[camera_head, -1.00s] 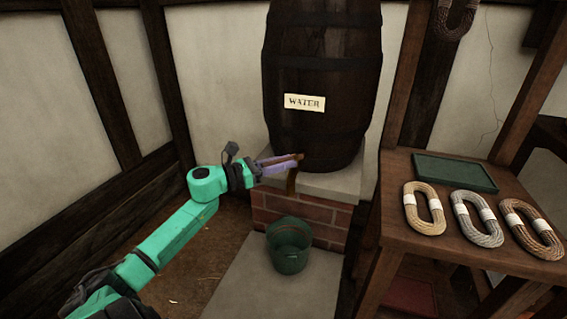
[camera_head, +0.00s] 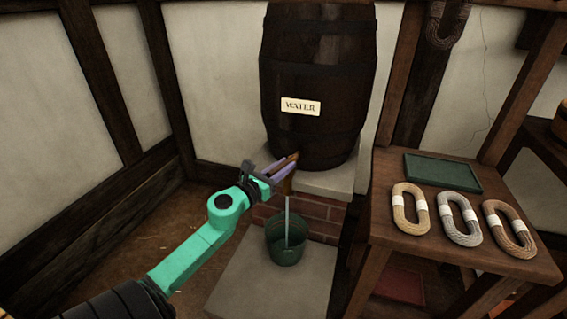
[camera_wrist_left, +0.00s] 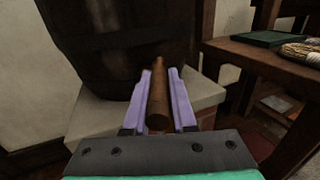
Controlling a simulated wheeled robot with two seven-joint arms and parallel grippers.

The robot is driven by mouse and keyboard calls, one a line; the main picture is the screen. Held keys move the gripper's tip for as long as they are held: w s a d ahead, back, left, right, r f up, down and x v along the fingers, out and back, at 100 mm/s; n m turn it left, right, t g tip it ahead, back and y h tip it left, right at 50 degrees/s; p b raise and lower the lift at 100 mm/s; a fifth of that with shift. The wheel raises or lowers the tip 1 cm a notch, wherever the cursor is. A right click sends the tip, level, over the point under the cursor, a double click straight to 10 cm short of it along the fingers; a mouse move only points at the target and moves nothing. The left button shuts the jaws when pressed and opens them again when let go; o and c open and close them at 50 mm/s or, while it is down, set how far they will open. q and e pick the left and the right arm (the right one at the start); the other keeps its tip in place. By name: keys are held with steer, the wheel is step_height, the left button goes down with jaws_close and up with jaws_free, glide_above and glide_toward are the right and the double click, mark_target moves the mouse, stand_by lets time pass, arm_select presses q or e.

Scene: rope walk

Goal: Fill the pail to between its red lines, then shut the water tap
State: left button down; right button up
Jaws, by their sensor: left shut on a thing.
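The dark wooden barrel (camera_head: 318,90) with a "WATER" label stands on a stone-topped brick plinth. Its wooden tap (camera_head: 293,160) sticks out low on the barrel's front. My left gripper (camera_head: 282,170) is shut on the tap, and its lilac fingers lie on either side of the tap's brown wooden bar (camera_wrist_left: 159,95) in the left wrist view. A thin pale stream of water (camera_head: 287,218) falls from the tap into the green pail (camera_head: 286,248) below. The water level and red lines inside the pail cannot be made out. My right gripper is not in view.
The pail stands on a pale slab (camera_head: 270,290) in front of the brick plinth (camera_head: 322,212). A wooden table (camera_head: 400,255) at the right holds a green tray (camera_head: 442,172) and several rope coils. The floor at the left is free.

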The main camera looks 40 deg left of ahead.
arm_select(q)
steer(key=c, duration=0.8)
jaws_free()
steer(key=shift+s+f, duration=0.1)
steer(key=shift+s, duration=0.15)
steer(key=s+b, duration=0.1)
steer(key=s, duration=1.3)
steer(key=shift+a+b, duration=0.2)
steer(key=shift+b, duration=0.15)
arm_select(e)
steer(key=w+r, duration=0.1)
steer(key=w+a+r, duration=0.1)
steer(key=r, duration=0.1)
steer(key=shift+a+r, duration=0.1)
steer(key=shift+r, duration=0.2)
